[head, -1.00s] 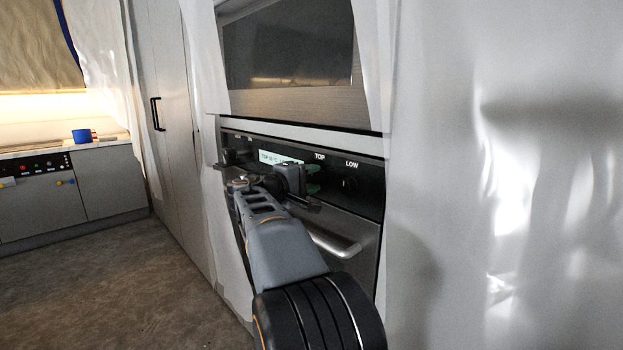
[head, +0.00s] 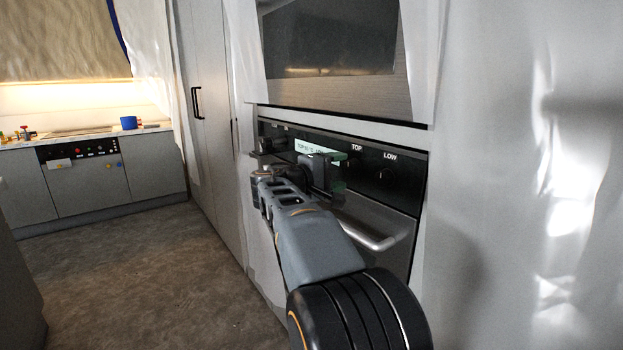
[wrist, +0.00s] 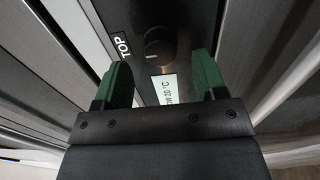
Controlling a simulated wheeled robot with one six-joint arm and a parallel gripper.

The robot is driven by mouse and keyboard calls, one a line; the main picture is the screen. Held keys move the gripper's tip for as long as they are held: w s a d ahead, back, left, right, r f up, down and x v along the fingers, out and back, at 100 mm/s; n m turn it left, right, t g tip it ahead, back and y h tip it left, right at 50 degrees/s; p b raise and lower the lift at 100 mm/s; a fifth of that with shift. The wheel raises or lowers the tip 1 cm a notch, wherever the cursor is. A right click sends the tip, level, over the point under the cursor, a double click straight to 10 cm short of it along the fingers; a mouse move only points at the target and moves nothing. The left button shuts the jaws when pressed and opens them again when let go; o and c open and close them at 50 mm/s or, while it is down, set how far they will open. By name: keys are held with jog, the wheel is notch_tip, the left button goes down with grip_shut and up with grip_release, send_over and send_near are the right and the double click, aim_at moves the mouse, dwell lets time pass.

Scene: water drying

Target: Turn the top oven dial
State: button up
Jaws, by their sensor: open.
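The top dial (wrist: 159,46) is a round black knob with a pale mark, beside the word TOP on the black oven panel (head: 408,186). In the wrist view it lies just past my open fingertips, roughly centred between them; contact cannot be told. My gripper (wrist: 162,66) has green finger pads and nothing between them. In the head view my gripper (head: 328,173) is in front of the panel, below the TOP label, and hides the top dial. The LOW dial (head: 386,174) is to the right of it.
The lit display (head: 318,147) is left of the TOP label. A metal oven handle (head: 366,235) sticks out below the panel. A white sheet (head: 520,180) hangs at the right.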

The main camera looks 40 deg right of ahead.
jog(key=a, duration=1)
jog(key=shift+w+a, duration=0.35)
notch_tip(320, 180, down, 12)
jog(key=a+r+n+t+y+p, duration=0.1)
jog(key=a+n+t+y+p, duration=0.15)
jog(key=y, duration=0.35)
jog(key=s+a+f+y+p, duration=0.3)
jog(key=a+f+y+p, duration=0.15)
jog(key=a+y, duration=0.2)
jog(key=s+a+r+m+t+y+p, duration=0.1)
jog(key=s+a+r+y+p, duration=0.1)
jog(key=s+a+r+p, duration=0.1)
jog(key=s+a+r+t+y+p, duration=0.1)
jog(key=s+a+r+y+p, duration=0.2)
jog(key=s+a+p, duration=0.2)
jog(key=a+p, duration=0.3)
jog(key=p, duration=0.1)
jog(key=shift+s+a+m+y, duration=0.2)
jog(key=shift+m+y, duration=0.15)
